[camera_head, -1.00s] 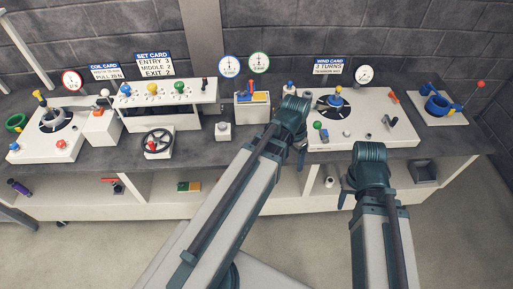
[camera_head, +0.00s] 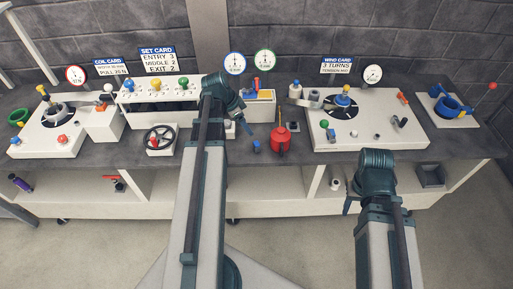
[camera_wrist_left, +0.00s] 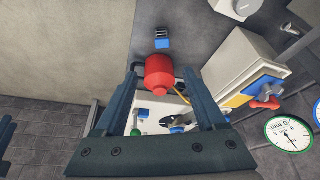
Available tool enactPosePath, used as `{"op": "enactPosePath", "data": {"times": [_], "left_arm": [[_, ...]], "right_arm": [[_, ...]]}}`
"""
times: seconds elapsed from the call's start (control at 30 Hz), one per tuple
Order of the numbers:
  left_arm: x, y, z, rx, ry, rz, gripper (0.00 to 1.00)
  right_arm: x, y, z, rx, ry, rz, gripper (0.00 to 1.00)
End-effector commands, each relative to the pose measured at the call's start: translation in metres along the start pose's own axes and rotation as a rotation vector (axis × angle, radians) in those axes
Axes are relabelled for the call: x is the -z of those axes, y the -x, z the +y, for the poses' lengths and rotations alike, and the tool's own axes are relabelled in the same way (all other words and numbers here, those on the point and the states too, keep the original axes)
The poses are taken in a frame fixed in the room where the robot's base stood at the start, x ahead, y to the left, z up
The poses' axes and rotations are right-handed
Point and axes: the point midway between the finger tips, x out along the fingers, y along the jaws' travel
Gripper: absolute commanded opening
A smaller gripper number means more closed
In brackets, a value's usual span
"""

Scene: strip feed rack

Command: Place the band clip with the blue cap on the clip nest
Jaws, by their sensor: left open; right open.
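A small dark piece with a blue part (camera_head: 256,146), which looks like the blue-capped band clip, stands near the bench's front edge. It also shows in the left wrist view (camera_wrist_left: 162,42), beyond the red can. My left gripper (camera_head: 244,123) is open and empty above the bench, just left of the can and behind the blue piece in the head view. In the left wrist view its fingers (camera_wrist_left: 162,78) are spread, with the can seen between them. My right gripper (camera_head: 350,206) is open, low in front of the bench and partly hidden. I cannot pick out the clip nest.
A red can with a spout (camera_head: 281,139) stands right beside the blue piece. Behind is a bin box (camera_head: 258,112) with coloured parts. The white wind unit (camera_head: 365,135) stands to the right, a handwheel (camera_head: 159,139) to the left. A small white block is partly hidden by my left arm.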

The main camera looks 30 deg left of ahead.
Motion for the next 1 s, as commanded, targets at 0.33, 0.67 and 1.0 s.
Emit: {"op": "enactPosePath", "data": {"times": [0.33, 0.67, 1.0], "left_arm": [[-0.003, -0.042, 0.0, -0.001, 0.0, -0.001, 0.72], [-0.002, -0.086, -0.001, 0.0, 0.0, -0.002, 0.72], [-0.003, -0.091, -0.001, 0.0, 0.001, -0.002, 0.72]], "right_arm": [[0.002, -0.039, -0.004, 0.0, -0.001, 0.0, 0.5], [0.005, -0.079, -0.008, 0.0, -0.001, 0.0, 0.5], [0.005, -0.084, -0.008, 0.0, -0.001, 0.0, 0.5]]}}
